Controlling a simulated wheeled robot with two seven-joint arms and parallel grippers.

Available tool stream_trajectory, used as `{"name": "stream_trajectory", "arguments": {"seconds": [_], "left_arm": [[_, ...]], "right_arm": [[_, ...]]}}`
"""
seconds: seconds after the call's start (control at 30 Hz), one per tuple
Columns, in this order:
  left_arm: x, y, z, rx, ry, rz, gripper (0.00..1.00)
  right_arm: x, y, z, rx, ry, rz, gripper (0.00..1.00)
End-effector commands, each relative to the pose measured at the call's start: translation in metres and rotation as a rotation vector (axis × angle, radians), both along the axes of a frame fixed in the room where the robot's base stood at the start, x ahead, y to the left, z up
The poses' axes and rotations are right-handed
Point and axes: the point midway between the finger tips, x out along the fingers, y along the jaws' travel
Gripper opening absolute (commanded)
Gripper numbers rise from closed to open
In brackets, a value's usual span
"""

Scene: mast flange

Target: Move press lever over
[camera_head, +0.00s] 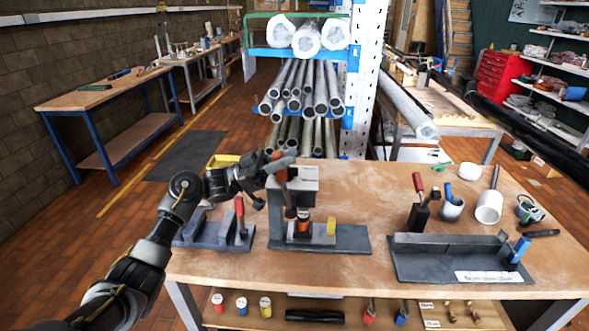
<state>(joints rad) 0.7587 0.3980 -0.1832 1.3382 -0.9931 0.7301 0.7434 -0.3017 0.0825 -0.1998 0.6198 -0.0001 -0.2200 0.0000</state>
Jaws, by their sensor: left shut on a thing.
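The press (304,184) stands on a dark grey base plate (345,238) near the middle of the workbench. Its dark lever (284,190) rises at the press's left side, with a reddish end at the top. My left gripper (278,164) comes in from the left and is shut on the lever near its upper end, partly hiding it. Under the press head sits an orange and dark part (303,226), with a small yellow block (331,226) to its right. My right gripper is not in view.
A grey fixture (215,232) with a red-handled clamp (240,212) stands left of the press, below my left arm. At right are a long grey angled fixture (450,255), a metal cup (452,208) and a white cup (489,207). The bench behind these is mostly clear.

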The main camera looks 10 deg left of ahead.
Motion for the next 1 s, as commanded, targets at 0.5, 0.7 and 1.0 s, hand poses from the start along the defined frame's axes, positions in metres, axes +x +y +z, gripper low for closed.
{"name": "stream_trajectory", "arguments": {"seconds": [0.5, 0.7, 1.0], "left_arm": [[0.0, 0.002, 0.0, -0.004, -0.001, 0.002, 0.45], [0.0, 0.002, 0.0, -0.004, 0.0, 0.002, 0.45], [-0.005, 0.034, -0.023, -0.001, 0.002, 0.006, 0.45]], "right_arm": [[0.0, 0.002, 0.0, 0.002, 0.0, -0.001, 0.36], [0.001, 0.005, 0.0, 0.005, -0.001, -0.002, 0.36], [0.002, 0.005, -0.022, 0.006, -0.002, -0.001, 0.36]]}}
